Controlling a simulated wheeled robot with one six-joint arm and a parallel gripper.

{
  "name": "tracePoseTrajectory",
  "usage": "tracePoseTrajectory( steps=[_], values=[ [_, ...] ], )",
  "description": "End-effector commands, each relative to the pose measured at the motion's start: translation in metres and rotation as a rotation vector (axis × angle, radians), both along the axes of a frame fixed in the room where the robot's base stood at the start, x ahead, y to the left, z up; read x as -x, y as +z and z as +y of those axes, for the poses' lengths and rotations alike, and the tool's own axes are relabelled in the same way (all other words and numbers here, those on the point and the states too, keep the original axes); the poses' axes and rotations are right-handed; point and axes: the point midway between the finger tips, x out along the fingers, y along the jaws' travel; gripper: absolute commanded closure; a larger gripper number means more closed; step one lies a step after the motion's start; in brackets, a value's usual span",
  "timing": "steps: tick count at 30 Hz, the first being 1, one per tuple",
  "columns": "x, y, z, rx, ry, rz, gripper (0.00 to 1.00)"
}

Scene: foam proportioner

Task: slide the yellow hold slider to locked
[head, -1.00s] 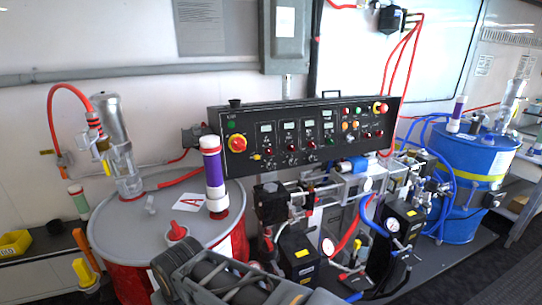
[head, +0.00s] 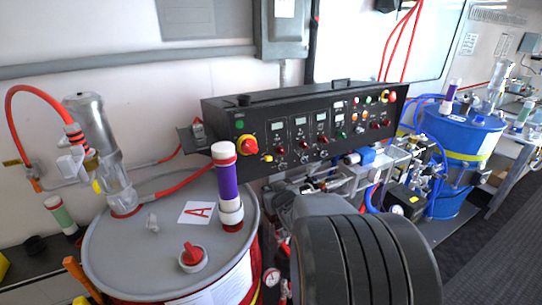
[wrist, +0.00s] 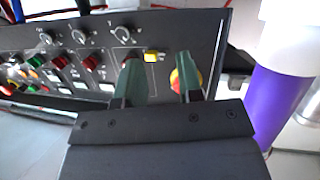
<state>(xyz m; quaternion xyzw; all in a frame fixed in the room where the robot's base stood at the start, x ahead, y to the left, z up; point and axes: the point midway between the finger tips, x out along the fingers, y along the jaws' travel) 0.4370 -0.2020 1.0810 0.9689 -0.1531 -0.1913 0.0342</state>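The yellow hold slider (head: 267,157) is a small yellow piece low on the left part of the black control panel (head: 330,107), just right of and below the red-and-yellow rotary knob (head: 247,145). In the wrist view the slider (wrist: 151,56) shows between my fingers. My gripper (wrist: 159,72) is open and empty, its two green fingers apart in front of the panel. One finger partly covers the knob (wrist: 174,80). I cannot tell how far the fingertips are from the panel or which end the slider is at. The gripper itself is not seen in the head view.
A grey-topped drum (head: 150,245) with a purple-and-white tube (head: 226,180) stands left of the panel. The tube also shows close at right in the wrist view (wrist: 275,100). My arm hides part of the pumps. A blue drum (head: 460,140) stands at right.

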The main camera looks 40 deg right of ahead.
Motion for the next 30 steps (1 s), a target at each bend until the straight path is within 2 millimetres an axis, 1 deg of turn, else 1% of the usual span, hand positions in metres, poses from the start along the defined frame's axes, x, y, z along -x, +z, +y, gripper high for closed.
tracePoseTrajectory(
  steps=[1, 3, 6, 12, 16, 20, 30],
  values=[
    [0.001, 0.005, -0.015, 0.001, 0.009, -0.052, 0.66],
    [0.002, 0.010, -0.026, 0.002, 0.040, -0.134, 0.66],
    [0.006, 0.016, -0.038, -0.008, 0.085, -0.230, 0.66],
    [0.016, 0.024, -0.046, -0.034, 0.152, -0.352, 0.66],
    [0.013, 0.026, -0.049, -0.042, 0.172, -0.383, 0.66],
    [-0.003, 0.027, -0.050, -0.045, 0.179, -0.390, 0.66],
    [-0.068, 0.027, -0.058, -0.044, 0.179, -0.388, 0.66]
  ],
)
